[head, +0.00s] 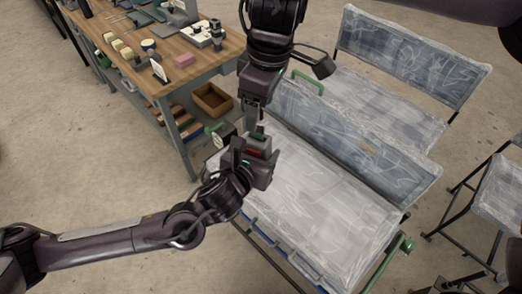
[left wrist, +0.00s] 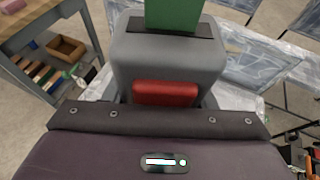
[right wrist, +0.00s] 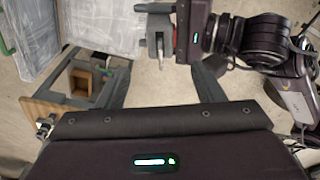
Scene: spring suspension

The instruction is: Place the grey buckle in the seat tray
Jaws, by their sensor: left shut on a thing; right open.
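The grey buckle (left wrist: 165,60) has a red button on its near face, and a green piece shows at its top in the left wrist view. My left gripper (head: 262,165) is shut on the buckle and holds it up near the left end of a pale plastic-covered seat (head: 325,195). My right gripper (head: 257,123) is just above, its fingers open. In the right wrist view the buckle (right wrist: 155,30) and a thin metal piece (right wrist: 161,52) show beyond the open fingers (right wrist: 160,88). Blue trays (head: 303,268) show under the seat's front edge; I cannot tell which part is the seat tray.
A wooden workbench (head: 180,65) with tools and small parts stands at upper left, an open brown box (head: 212,99) on its lower shelf. More covered seats (head: 415,55) stand at upper right. Bare floor (head: 90,190) lies at left.

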